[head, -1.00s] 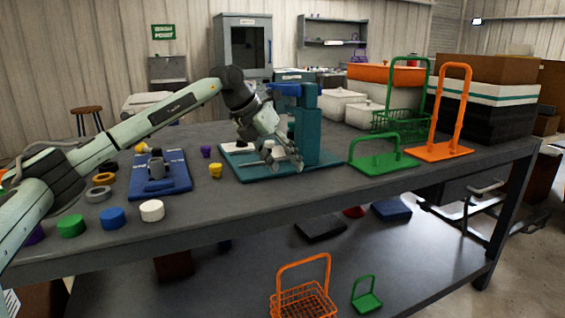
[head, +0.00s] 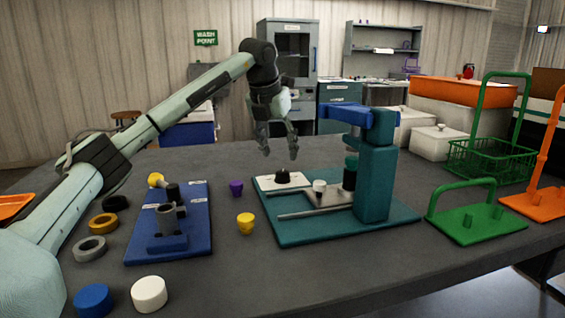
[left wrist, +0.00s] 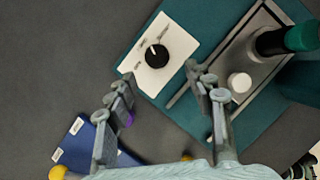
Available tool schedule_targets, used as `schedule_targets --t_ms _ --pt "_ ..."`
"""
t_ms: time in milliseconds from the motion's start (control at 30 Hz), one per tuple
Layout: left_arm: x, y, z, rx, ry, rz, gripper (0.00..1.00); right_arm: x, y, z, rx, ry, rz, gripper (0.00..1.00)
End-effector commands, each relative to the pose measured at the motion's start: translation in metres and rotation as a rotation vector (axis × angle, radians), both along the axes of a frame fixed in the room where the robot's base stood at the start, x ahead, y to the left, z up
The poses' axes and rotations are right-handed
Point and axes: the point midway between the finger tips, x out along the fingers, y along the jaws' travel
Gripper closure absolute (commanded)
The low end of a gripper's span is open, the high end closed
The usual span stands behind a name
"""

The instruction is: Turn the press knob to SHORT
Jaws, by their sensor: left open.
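The press (head: 375,170) is a teal column with a blue arm on a teal base plate. Its black round knob (head: 282,177) sits on a white panel (head: 266,184) at the base's left. In the left wrist view the knob (left wrist: 156,56) shows a white pointer mark towards the panel's upper left; small labels around it are unreadable. My left gripper (head: 279,152) is open and empty, pointing down above the knob, apart from it. In the left wrist view its fingers (left wrist: 158,84) stand below the knob in the picture. My right gripper is not in view.
A white piece (head: 320,186) lies on the press's slide. A yellow cup (head: 245,223) and a purple one (head: 236,188) stand left of the press. A blue fixture board (head: 195,240) lies farther left. A green handled stand (head: 470,222) is at right.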

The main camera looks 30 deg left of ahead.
Motion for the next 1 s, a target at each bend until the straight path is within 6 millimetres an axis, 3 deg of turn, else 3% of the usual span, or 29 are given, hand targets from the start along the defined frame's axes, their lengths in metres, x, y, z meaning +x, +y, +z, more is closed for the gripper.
schedule_targets --t_ms 167,500,700,1000 --pt "0.0 0.004 -0.002 0.009 0.004 0.014 0.47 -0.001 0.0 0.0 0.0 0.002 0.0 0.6" --pt "0.018 0.008 -0.049 0.008 0.008 0.015 0.47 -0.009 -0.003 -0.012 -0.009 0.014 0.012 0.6" --pt "0.026 0.01 -0.068 0.009 0.005 0.014 0.47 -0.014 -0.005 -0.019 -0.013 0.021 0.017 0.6" --pt "0.027 0.01 -0.071 0.008 0.004 0.012 0.47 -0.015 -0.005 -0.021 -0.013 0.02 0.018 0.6"
